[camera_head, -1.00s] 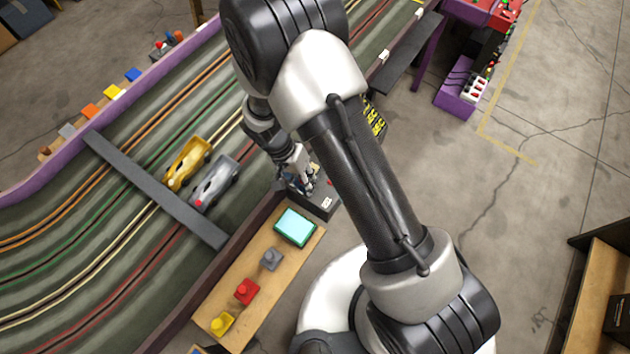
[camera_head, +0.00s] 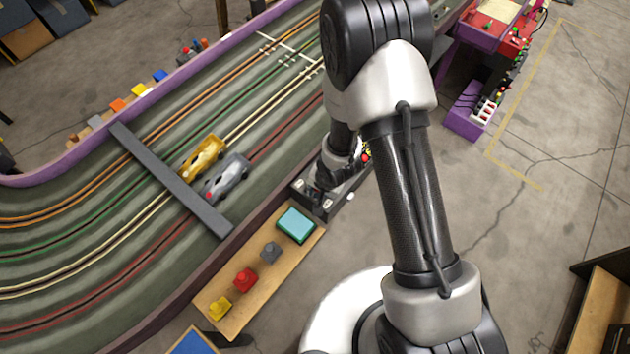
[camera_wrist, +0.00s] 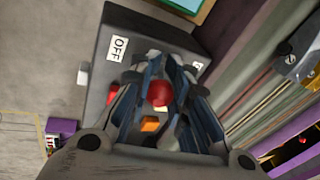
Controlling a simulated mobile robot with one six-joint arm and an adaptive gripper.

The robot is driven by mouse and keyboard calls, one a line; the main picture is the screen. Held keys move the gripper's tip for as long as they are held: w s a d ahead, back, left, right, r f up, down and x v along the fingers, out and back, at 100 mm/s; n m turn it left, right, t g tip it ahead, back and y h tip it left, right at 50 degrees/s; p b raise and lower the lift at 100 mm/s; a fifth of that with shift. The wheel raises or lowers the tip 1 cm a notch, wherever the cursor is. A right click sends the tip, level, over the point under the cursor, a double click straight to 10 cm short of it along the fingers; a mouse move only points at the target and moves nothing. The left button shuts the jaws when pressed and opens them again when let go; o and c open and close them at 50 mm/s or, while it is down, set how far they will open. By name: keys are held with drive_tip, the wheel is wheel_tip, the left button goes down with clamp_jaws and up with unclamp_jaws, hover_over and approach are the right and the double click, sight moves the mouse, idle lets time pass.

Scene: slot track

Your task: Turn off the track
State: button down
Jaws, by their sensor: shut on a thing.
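The dark control box (camera_head: 326,206) stands at the near edge of the slot track (camera_head: 60,222). In the wrist view the box (camera_wrist: 160,32) carries an OFF label (camera_wrist: 118,49) and a second label, partly hidden by a finger. My gripper (camera_wrist: 160,98) is over the box, its fingers closed in on a red ball-shaped knob (camera_wrist: 158,93). The fingers hide what lies under the knob. In the head view my gripper (camera_head: 318,188) is down at the box, and the knob is hidden there.
A gold car (camera_head: 203,157) and a silver car (camera_head: 227,178) sit on the track beside a grey crossbar (camera_head: 172,182). A wooden shelf (camera_head: 225,312) next to the box holds a teal block (camera_head: 296,225) and grey, red and yellow pieces.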

drive_tip(key=shift+d+f+t+y+b, duration=0.15)
drive_tip(key=shift+d+t+y+b, duration=0.15)
drive_tip(key=shift+t+y, duration=0.15)
drive_tip(key=shift+s, duration=0.1)
drive_tip(key=shift+y, duration=0.25)
drive_tip(key=c, duration=1.4)
unclamp_jaws()
drive_tip(key=v, duration=1.2)
drive_tip(key=shift+s, duration=0.1)
